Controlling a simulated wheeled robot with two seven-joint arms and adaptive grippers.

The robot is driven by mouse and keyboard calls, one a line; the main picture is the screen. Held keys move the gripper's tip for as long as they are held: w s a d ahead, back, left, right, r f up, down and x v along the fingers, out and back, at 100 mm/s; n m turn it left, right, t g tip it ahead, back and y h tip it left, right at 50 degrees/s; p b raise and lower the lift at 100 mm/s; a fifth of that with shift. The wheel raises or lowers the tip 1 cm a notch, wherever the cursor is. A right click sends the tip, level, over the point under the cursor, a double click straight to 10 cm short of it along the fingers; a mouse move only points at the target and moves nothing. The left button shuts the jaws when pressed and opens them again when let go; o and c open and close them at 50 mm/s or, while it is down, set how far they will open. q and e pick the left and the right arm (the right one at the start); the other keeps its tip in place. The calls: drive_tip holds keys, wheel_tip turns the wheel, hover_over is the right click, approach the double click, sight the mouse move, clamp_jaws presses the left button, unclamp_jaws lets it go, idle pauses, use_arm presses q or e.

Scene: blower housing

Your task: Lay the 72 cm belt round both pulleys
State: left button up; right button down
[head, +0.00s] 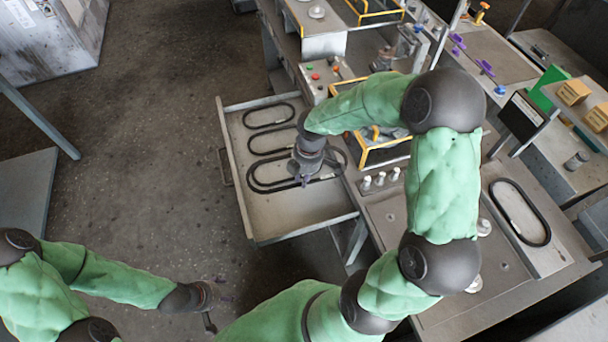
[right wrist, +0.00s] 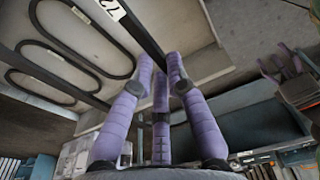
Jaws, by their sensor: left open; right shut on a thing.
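My right gripper (head: 304,180) is over the open drawer (head: 290,219). In the right wrist view its purple fingers (right wrist: 160,68) are shut on a black belt (right wrist: 142,34) with a white label reading 72 (right wrist: 108,8). The held belt runs up out of that view, so most of it is hidden there. In the head view, the gripper and forearm cover part of it. My left gripper (head: 212,301) is open and empty, low at the left, away from the drawer. Metal discs (head: 484,227) show on the bench beside my right arm; I cannot tell whether they are the pulleys.
Other black belts (head: 268,116) lie in the drawer; they also show in the right wrist view (right wrist: 66,70). Another black loop (head: 520,212) lies on a plate at the bench's right. Small white-topped parts (head: 380,178) and a yellow frame (head: 384,153) stand near the drawer. Open floor lies left.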

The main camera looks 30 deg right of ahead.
drive_tip(key=shift+s+d, duration=0.1)
drive_tip(key=shift+f+n, duration=0.2)
drive_tip(key=shift+n, duration=0.1)
drive_tip(key=b, duration=1.4)
hover_over(303, 212)
wheel_tip(303, 212, down, 16)
drive_tip(key=shift+s+d+f, duration=0.1)
drive_tip(key=shift+d+f, duration=0.05)
drive_tip(key=shift+f+b, duration=0.35)
drive_tip(key=shift+f, duration=0.3)
drive_tip(key=shift+f+b, duration=0.35)
drive_tip(key=shift+f, duration=1)
idle(0.5)
drive_tip(key=c, duration=1.2)
unclamp_jaws()
drive_tip(key=shift+o, duration=0.2)
drive_tip(key=shift+r, duration=0.15)
